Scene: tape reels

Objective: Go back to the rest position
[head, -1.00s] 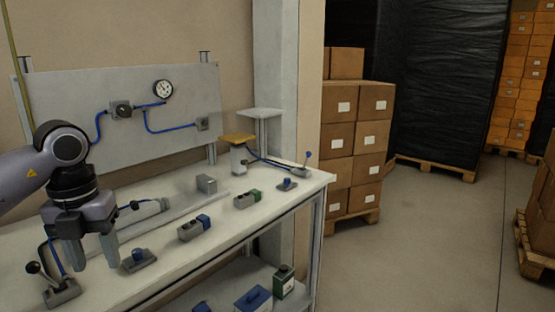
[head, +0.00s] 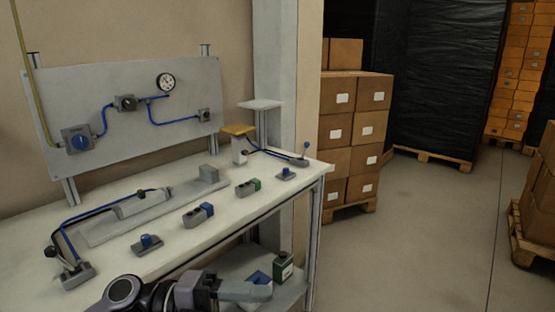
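My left gripper (head: 256,291) is low at the bottom edge of the head view, in front of the workbench (head: 105,262) and below its top. Its fingers point right and are seen from the side, overlapping, so I cannot tell whether they are apart. No object shows in it. It partly covers the lower shelf's items. My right gripper is not in view.
The bench carries lever units (head: 75,272), a blue-knobbed block (head: 147,244), small grey blocks and a cylinder on a rail (head: 141,203). A gauge panel (head: 190,90) stands behind. Stacked cartons (head: 338,125) are to the right, with open floor beside them.

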